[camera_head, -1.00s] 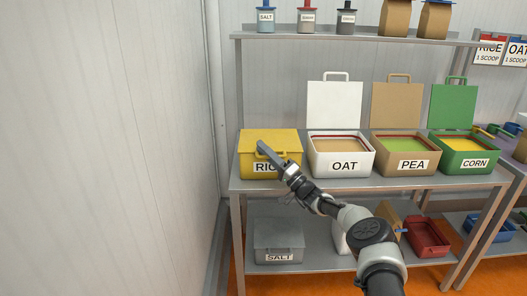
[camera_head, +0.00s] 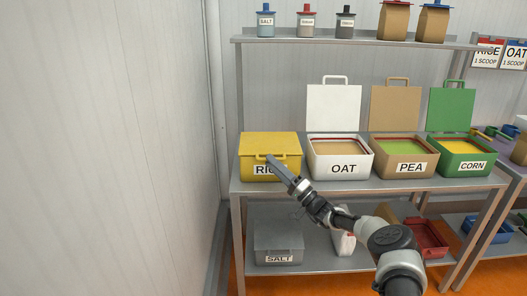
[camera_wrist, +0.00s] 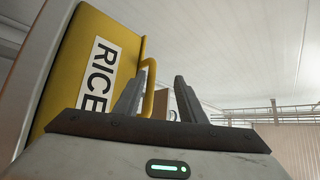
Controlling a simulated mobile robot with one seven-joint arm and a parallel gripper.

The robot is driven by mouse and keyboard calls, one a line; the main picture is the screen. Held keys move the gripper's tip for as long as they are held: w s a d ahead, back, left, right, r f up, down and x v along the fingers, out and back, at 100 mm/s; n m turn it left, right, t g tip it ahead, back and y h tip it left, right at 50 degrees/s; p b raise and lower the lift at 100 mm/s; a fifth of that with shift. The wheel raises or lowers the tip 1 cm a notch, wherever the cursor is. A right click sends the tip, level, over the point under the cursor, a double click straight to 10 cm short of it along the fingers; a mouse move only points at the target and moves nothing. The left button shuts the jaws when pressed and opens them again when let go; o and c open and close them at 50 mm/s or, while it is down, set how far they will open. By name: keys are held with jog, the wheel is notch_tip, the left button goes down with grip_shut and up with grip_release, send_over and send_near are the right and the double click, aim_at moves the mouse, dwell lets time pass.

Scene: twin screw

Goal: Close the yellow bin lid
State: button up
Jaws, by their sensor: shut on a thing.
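The yellow bin (camera_head: 248,168) labelled RICE stands at the left end of the middle shelf. Its yellow lid (camera_head: 272,140) lies down flat over it, and I see no gap along the front edge. My gripper (camera_head: 269,158) reaches in from the lower right to the front of the bin, by the lid's handle. In the wrist view, the bin's front (camera_wrist: 85,65) is at the left, and the yellow handle (camera_wrist: 150,92) shows beside and between the fingers of my gripper (camera_wrist: 164,72). The fingers are on the handle, though their contact is partly hidden.
To the right stand the open OAT bin (camera_head: 322,172), PEA bin (camera_head: 385,170) and CORN bin (camera_head: 446,170), lids raised. A grey SALT bin (camera_head: 278,240) sits on the lower shelf. A wall (camera_head: 100,150) fills the left. Jars and bags stand on the upper shelf (camera_head: 350,39).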

jog(key=v, duration=0.6)
jog(key=p+v, duration=0.1)
jog(key=v, duration=0.5)
jog(key=shift+w+d+r, duration=0.1)
jog(key=shift+w+d, duration=0.1)
jog(key=shift+w, duration=0.05)
